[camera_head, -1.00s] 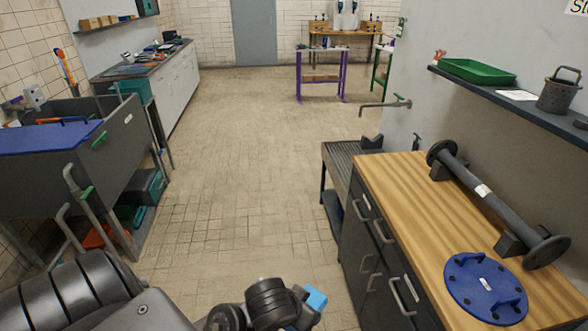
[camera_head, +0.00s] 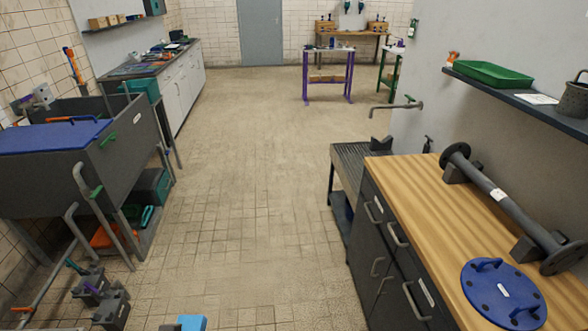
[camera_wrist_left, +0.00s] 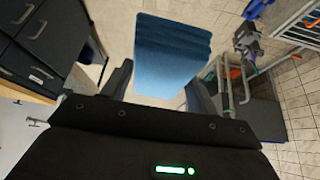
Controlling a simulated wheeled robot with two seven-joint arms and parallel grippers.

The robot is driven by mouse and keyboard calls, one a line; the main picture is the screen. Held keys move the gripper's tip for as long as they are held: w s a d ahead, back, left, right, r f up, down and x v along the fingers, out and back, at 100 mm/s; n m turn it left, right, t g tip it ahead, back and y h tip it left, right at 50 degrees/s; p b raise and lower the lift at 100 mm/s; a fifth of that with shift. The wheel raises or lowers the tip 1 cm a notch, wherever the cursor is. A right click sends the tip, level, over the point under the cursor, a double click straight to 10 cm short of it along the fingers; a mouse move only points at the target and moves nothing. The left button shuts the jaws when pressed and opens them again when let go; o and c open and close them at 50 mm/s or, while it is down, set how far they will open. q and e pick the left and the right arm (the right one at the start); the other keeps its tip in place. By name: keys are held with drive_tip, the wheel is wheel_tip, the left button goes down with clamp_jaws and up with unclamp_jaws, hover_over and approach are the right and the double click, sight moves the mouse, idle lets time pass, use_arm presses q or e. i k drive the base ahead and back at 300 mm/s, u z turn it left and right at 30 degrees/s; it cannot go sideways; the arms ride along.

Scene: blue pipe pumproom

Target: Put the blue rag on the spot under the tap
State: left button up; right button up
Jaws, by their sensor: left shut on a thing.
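The blue rag (camera_wrist_left: 170,50) looks folded and hangs between the two fingers of my left gripper (camera_wrist_left: 160,82), which is shut on it. In the head view only a corner of the rag (camera_head: 191,323) shows at the bottom edge; most of the gripper is cut off there. The tap (camera_head: 395,107) is a grey pipe spout on the right wall, with a dark slatted bench (camera_head: 350,158) below it. I cannot make out a marked spot on the bench. The rag is well apart from the bench. My right gripper is not in view.
A wooden-topped cabinet (camera_head: 420,205) stands at right, bearing a blue disc (camera_head: 503,295) and a flanged pipe (camera_head: 500,200). A grey tub (camera_head: 105,165) stands at left. Dark blocks (camera_head: 88,285) sit low at bottom left. The tiled floor (camera_head: 245,170) between is clear.

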sight(362, 167)
drive_tip(key=i, duration=3.5)
drive_tip(key=z, duration=2.9)
